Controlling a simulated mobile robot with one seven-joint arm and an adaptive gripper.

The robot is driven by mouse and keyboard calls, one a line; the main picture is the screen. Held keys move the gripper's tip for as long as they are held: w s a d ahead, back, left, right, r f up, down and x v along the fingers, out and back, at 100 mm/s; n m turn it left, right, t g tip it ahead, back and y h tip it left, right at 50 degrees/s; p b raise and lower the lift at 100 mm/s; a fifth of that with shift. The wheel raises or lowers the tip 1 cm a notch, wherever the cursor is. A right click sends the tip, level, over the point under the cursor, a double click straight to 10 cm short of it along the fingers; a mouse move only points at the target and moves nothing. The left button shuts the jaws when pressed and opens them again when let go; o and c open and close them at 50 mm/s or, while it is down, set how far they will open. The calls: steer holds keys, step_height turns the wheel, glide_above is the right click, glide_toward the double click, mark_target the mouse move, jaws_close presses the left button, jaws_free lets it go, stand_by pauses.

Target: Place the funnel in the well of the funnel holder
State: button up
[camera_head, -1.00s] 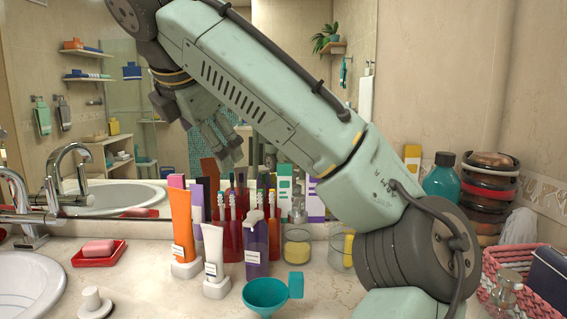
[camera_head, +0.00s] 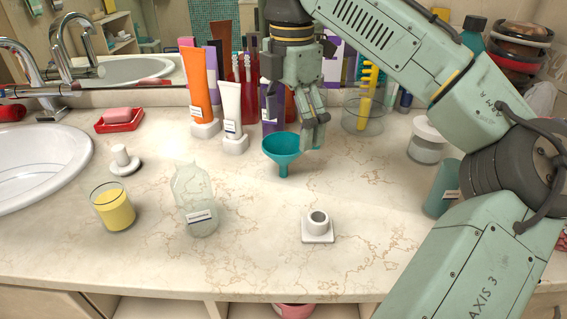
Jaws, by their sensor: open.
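The teal funnel (camera_head: 282,150) stands upright, spout down, on the counter near the middle of the head view. Its tab on the right side is partly hidden by my gripper. My gripper (camera_head: 314,140) points down at the funnel's right edge, with its fingers around or just in front of the tab. I cannot tell whether they touch it. The jaws are open. The funnel holder looks to be the small white square base with a round raised well (camera_head: 318,222), in front and to the right of the funnel. The well looks empty.
A clear labelled bottle (camera_head: 196,205) and a yellow candle glass (camera_head: 113,207) stand at front left. An orange tube (camera_head: 199,90) and white tube (camera_head: 231,108) stand behind the funnel. A white-lidded jar (camera_head: 427,140) is at right. The counter around the holder is clear.

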mark_target(287, 142)
steer(key=shift+w+a+f, duration=0.1)
steer(key=shift+a+f, duration=0.05)
steer(key=shift+f, duration=1.05)
steer(key=shift+w+a+f, duration=0.1)
steer(key=shift+a+f, duration=0.05)
steer(key=shift+f, duration=1)
steer(key=c, duration=1.4)
